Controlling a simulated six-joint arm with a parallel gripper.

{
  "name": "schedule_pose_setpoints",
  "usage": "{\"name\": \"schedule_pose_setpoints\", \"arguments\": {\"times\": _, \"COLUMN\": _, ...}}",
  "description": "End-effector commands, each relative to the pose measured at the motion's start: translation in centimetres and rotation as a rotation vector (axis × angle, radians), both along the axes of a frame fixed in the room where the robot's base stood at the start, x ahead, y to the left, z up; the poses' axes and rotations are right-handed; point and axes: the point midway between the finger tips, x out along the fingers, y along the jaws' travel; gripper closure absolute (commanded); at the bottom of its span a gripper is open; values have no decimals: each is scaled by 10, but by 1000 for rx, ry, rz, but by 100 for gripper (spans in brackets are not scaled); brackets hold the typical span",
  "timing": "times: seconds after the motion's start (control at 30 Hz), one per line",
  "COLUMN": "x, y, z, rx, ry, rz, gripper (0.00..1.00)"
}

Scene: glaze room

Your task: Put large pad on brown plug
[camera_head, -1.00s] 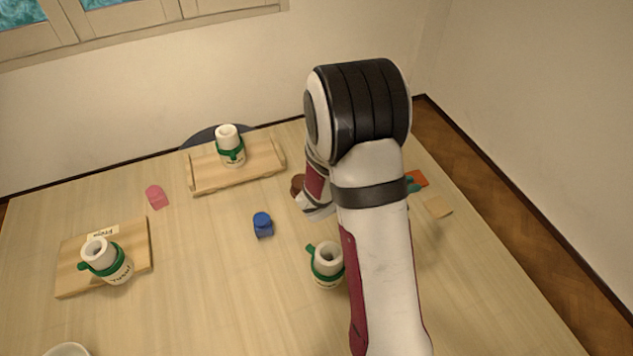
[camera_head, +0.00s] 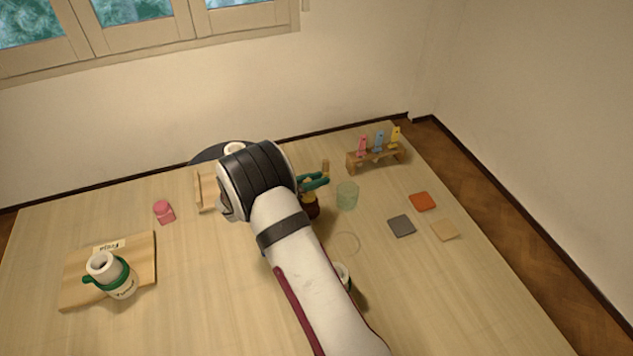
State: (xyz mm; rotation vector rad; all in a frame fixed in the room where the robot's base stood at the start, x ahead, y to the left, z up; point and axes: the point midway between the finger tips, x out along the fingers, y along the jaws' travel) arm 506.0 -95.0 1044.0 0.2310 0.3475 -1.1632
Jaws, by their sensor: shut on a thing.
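The brown plug (camera_head: 312,210) stands on the table just right of my arm, partly hidden by it. My gripper (camera_head: 313,182) shows only in part, as green finger-like pieces beyond the arm, just above the brown plug. It is shut on a small yellowish piece (camera_head: 308,188), which looks like the large pad. This piece is at the top of the brown plug; I cannot tell whether they touch.
Orange (camera_head: 423,201), grey (camera_head: 401,226) and beige (camera_head: 445,230) squares lie at the right. A small rack (camera_head: 375,160) is behind.

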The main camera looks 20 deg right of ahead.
Motion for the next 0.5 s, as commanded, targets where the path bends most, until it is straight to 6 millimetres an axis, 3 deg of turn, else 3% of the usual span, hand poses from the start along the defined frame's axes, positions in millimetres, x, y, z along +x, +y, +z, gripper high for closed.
{"name": "schedule_pose_setpoints", "arguments": {"times": 0.1, "x": 0, "y": 0, "z": -10, "rx": 0, "ry": -1, "rz": 0, "gripper": 100}}
{"name": "schedule_pose_setpoints", "arguments": {"times": 0.4, "x": 0, "y": -1, "z": -13, "rx": 0, "ry": -1, "rz": 0, "gripper": 100}}
{"name": "schedule_pose_setpoints", "arguments": {"times": 0.43, "x": 0, "y": -1, "z": -12, "rx": 0, "ry": -1, "rz": 0, "gripper": 78}}
{"name": "schedule_pose_setpoints", "arguments": {"times": 0.5, "x": 0, "y": -1, "z": -12, "rx": 1, "ry": -2, "rz": -1, "gripper": 66}}
